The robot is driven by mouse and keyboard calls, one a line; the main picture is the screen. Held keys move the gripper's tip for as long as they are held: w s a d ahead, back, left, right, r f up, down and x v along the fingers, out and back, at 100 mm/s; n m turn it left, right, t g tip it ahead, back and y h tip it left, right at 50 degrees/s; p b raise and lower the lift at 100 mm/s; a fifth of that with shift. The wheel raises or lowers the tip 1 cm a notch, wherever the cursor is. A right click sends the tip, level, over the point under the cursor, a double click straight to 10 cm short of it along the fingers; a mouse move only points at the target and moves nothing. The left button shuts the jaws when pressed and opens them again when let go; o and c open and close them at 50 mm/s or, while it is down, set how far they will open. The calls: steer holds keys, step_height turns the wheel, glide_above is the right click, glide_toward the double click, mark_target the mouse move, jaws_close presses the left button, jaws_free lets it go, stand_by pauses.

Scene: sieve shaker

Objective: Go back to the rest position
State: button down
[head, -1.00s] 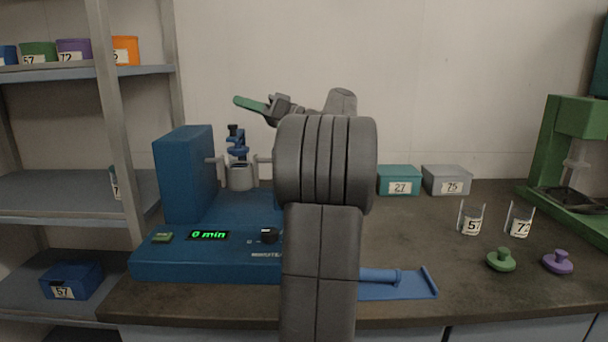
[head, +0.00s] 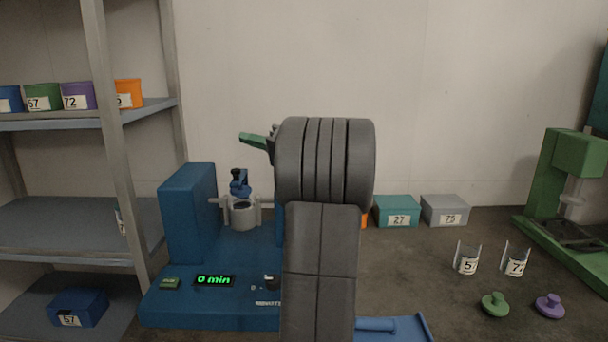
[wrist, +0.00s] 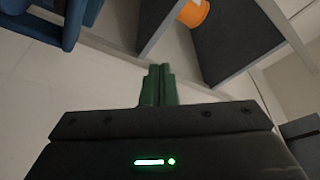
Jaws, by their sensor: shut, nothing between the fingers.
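My gripper (head: 254,141) has green fingers and points left, raised above the blue sieve shaker (head: 190,213). Most of my arm hides the rest of the gripper in the head view. In the wrist view my gripper (wrist: 158,85) shows its green fingers pressed together, shut and empty. The shaker's display reads "0 min", and its grey cup holder with a dark blue clamp stands at its middle. The shaker's right part is hidden behind my arm.
Shelves (head: 60,258) stand at the left, with labelled bins above and a blue box (head: 78,308) below. Teal (head: 397,211) and grey (head: 445,210) boxes, two glass cups, green and purple knobs and a green press (head: 570,180) are at the right. A blue tool (head: 395,328) lies in front.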

steer(key=w+m+h+p, duration=0.3)
steer(key=w+m+p, duration=0.3)
steer(key=p, duration=1.5)
steer(key=m, duration=0.2)
steer(key=shift+w+f+m+t+p, duration=0.2)
steer(key=shift+f+m+t+p, duration=0.1)
steer(key=shift+f+m+p, duration=0.1)
steer(key=shift+f, duration=0.15)
